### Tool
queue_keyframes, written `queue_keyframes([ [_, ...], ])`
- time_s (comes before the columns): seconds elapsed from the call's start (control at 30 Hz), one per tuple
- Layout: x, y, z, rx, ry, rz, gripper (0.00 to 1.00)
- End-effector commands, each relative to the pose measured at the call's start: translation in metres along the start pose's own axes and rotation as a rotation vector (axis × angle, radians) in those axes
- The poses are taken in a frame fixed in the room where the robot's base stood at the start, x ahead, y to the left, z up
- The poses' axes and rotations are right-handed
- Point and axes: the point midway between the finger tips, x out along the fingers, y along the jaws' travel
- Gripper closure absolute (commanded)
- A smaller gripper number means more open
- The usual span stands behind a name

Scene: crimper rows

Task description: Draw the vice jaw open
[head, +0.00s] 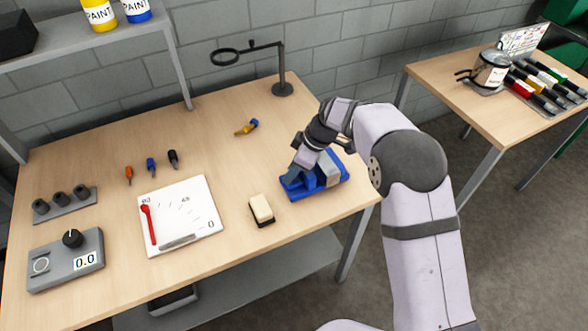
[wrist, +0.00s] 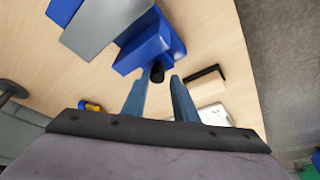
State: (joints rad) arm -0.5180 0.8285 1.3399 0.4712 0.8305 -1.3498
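The blue vice (head: 318,187) sits on the right part of the workbench, with a grey block (head: 329,172) on it. In the wrist view, the blue vice body (wrist: 150,42) and the grey block (wrist: 103,28) fill the top left. A black knob (wrist: 157,73) sticks out from the vice's near end. My gripper (head: 290,176) is at the vice's left end in the head view. In the wrist view, my gripper (wrist: 158,82) has its two blue fingers apart, with the knob between or just beyond the tips. I cannot tell whether either finger touches it.
A cream and black eraser-like block (head: 261,208) lies just left of the vice. A white board (head: 182,222) with a red tool lies further left. A magnifier stand (head: 283,88) stands behind. A yellow and blue item (head: 246,127) lies behind the vice. Bench wood between is clear.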

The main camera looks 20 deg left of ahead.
Motion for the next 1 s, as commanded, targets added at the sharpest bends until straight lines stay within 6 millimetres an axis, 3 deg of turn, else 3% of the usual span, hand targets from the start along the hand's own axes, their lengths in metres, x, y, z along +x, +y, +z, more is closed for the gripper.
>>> queue_keyframes([
  [0.37,-0.004,0.002,0.001,0.000,-0.001,0.003,0.75],
  [1.0,-0.071,0.001,0.002,0.000,-0.001,0.001,0.75],
])
